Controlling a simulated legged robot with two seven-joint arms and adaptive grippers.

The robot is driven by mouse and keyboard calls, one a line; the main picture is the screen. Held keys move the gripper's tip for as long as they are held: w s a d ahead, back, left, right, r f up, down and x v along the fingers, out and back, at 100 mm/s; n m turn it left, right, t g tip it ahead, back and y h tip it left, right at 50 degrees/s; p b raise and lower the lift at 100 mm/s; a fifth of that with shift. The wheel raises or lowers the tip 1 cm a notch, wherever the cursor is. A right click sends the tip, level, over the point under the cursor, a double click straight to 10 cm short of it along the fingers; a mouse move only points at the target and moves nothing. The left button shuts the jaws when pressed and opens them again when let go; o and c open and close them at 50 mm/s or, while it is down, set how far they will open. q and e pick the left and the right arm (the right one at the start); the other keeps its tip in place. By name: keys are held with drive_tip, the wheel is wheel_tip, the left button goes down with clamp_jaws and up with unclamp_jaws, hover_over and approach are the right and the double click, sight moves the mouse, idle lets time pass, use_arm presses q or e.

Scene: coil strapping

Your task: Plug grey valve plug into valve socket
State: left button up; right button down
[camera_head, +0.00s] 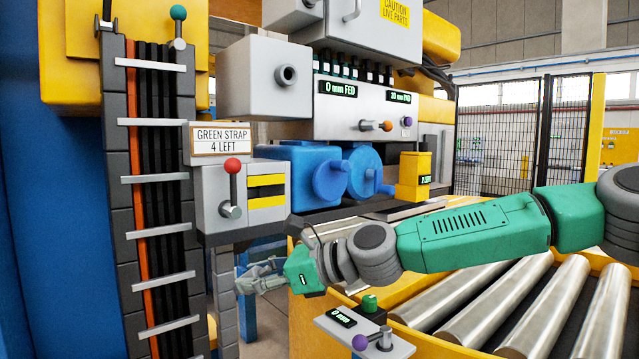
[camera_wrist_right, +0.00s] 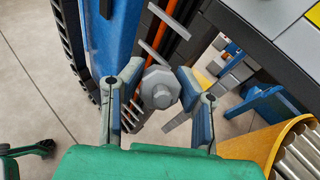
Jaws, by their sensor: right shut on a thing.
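My right gripper (camera_head: 245,279) reaches in from the right, low in front of the grey strap stand in the head view. In the right wrist view its two fingers (camera_wrist_right: 160,88) are shut on a grey, many-sided plug (camera_wrist_right: 160,97) with a raised middle. In the head view the plug is hard to make out among the fingers. A grey box (camera_head: 250,92) at the upper middle has a round fitting with a dark hole (camera_head: 286,75), which looks like the valve socket. The gripper is well below it and apart from it.
A red-knobbed lever (camera_head: 232,168) on a grey box stands above the gripper. A strap ladder (camera_head: 160,190) rises at the left. Blue rollers (camera_head: 335,178) and a yellow block (camera_head: 413,177) are in the middle. A small knobbed panel (camera_head: 364,333) is just below my arm.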

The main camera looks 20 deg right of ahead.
drive_tip(key=shift+w+d+r+m+t+h+p, duration=0.8)
drive_tip(key=shift+d+r+t+p, duration=1.5)
drive_tip(key=shift+r, duration=3.65)
drive_tip(key=shift+s+d+r+m+t+h+p, duration=0.1)
drive_tip(key=shift+d+r+m+t+h+p, duration=0.25)
drive_tip(key=shift+d+r+m+t+p, duration=3.75)
drive_tip(key=shift+w+d+r+n+g+h+b, duration=0.4)
drive_tip(key=shift+d+r+n, duration=1)
drive_tip(key=shift+r, duration=6.45)
drive_tip(key=w+a, duration=0.4)
drive_tip(key=w, duration=0.1)
drive_tip(key=shift+w+r+n, duration=0.15)
drive_tip(key=shift+r+n, duration=0.05)
drive_tip(key=shift+n, duration=0.1)
